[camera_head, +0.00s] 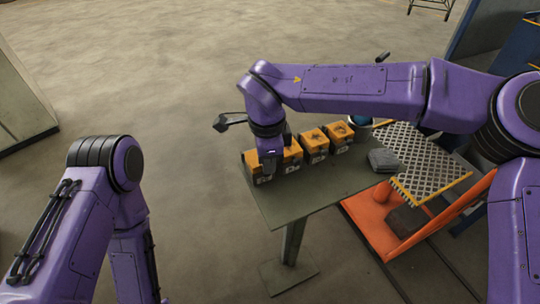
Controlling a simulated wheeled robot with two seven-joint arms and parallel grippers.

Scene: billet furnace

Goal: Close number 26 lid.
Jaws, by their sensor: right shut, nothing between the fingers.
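Several small orange boxes stand in a row along the far edge of a grey-green table. The leftmost box (257,172) is partly hidden behind my right gripper (270,168). Another box (292,157) is right beside it, also partly covered. Two more boxes, the third (315,147) and the rightmost (340,136), show dark marks on their tops. The front labels are too small to read, so I cannot tell which is number 26. My right gripper is shut and empty, pointing down at the leftmost box; whether it touches is unclear. My left gripper is out of view.
The table (318,200) has bare room in front of the boxes. A grey object (384,160) lies at its right end, and a blue-and-white container (360,125) stands behind. An orange cart (375,232) with a metal grating (412,160) stands to the right.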

